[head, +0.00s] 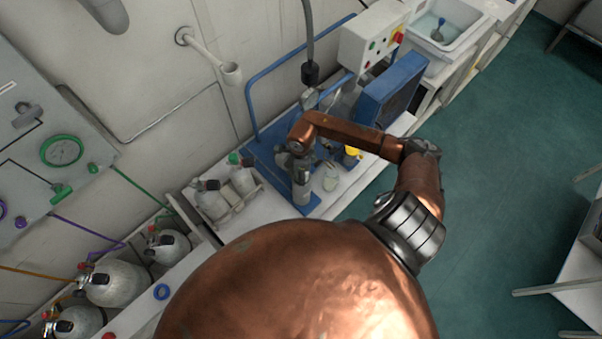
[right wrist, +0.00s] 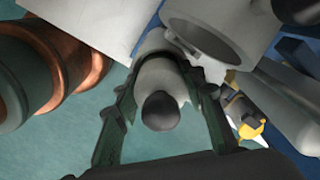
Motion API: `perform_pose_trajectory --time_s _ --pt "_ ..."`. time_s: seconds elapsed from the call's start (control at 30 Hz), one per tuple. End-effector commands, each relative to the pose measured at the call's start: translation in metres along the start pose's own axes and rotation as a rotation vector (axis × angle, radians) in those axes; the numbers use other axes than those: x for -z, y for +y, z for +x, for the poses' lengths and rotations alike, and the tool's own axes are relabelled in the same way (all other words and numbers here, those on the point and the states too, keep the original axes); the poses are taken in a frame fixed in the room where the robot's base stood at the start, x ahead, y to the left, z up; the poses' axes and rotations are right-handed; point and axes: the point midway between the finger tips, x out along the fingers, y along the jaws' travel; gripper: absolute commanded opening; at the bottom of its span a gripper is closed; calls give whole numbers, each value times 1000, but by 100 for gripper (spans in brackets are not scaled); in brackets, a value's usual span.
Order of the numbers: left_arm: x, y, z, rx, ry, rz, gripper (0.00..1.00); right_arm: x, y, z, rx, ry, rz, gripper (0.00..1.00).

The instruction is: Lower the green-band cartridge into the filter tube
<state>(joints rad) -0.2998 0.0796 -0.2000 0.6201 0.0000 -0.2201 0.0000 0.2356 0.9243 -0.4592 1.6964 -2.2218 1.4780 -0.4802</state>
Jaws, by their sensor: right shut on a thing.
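In the right wrist view my right gripper (right wrist: 165,110) is shut on a pale cartridge (right wrist: 158,75) with a dark rounded end; no green band shows on it. A wide grey open-mouthed tube (right wrist: 215,28), which looks like the filter tube, is just up and right of the cartridge. The cartridge appears beside its mouth, not inside; the gap between them is unclear. In the head view my right gripper (head: 298,150) is over the blue stand, above a grey upright cylinder (head: 301,188). The cartridge is hard to make out there. My left gripper is not in view.
A rack with pale bottles (head: 212,200) stands left of the blue stand (head: 263,155). A yellow-topped item (head: 351,155) and a small pale jar (head: 331,180) are close on the right. A blue box (head: 392,88) and a control box (head: 372,38) stand behind.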

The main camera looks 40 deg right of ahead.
Motion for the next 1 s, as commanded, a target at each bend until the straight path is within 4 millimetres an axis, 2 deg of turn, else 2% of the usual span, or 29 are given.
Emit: perform_pose_trajectory --time_s 0.4,0.43,0.7,1.0 --pt "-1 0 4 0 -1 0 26 0 0 6 1 0 0 0" --pt "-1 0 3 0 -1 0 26 0 0 5 1 0 0 39" --pt "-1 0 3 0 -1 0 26 0 1 6 0 0 0 58" --pt "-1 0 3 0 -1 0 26 0 0 5 0 1 1 58"
